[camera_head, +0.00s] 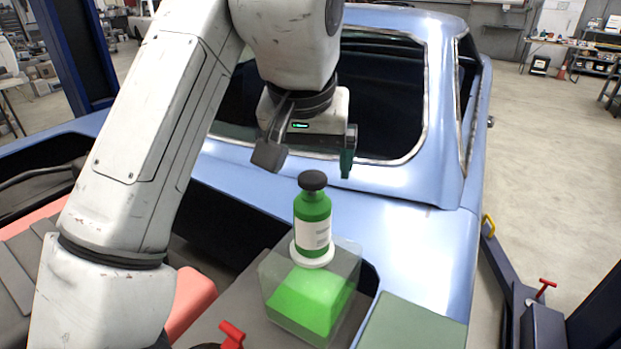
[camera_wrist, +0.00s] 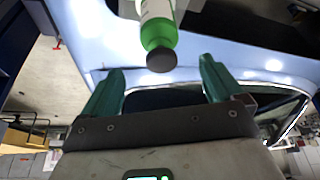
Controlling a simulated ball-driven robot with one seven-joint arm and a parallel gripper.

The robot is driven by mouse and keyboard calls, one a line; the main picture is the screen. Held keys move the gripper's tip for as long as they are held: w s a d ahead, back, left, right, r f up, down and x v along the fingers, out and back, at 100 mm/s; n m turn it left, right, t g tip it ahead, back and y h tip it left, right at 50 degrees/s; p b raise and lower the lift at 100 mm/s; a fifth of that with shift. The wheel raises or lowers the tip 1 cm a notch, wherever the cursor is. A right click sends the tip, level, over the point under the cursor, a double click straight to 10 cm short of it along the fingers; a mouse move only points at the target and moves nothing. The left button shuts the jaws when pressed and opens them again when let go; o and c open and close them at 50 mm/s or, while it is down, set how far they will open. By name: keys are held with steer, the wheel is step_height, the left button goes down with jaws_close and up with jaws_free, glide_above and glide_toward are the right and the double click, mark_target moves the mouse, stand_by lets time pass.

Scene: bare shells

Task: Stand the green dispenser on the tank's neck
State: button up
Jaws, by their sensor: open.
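The green dispenser (camera_head: 312,222), with a white label and a dark round cap, stands upright on the white neck (camera_head: 312,258) of the tank. The tank (camera_head: 342,318) is a clear box with green contents. In the wrist view the dispenser (camera_wrist: 158,30) shows at the top, its dark cap towards me. My gripper (camera_head: 308,165) is open and empty, just above the dispenser's cap and apart from it. In the wrist view, the teal fingertips (camera_wrist: 160,75) are spread wide with nothing between them.
A blue car body (camera_head: 430,240) fills the area behind and right of the tank. A flat green panel (camera_head: 415,325) lies to the right of the tank. A red-handled part (camera_head: 232,335) is at the front left. Blue lift posts (camera_head: 75,50) stand at the sides.

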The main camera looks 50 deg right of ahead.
steer(key=shift+v, duration=1.05)
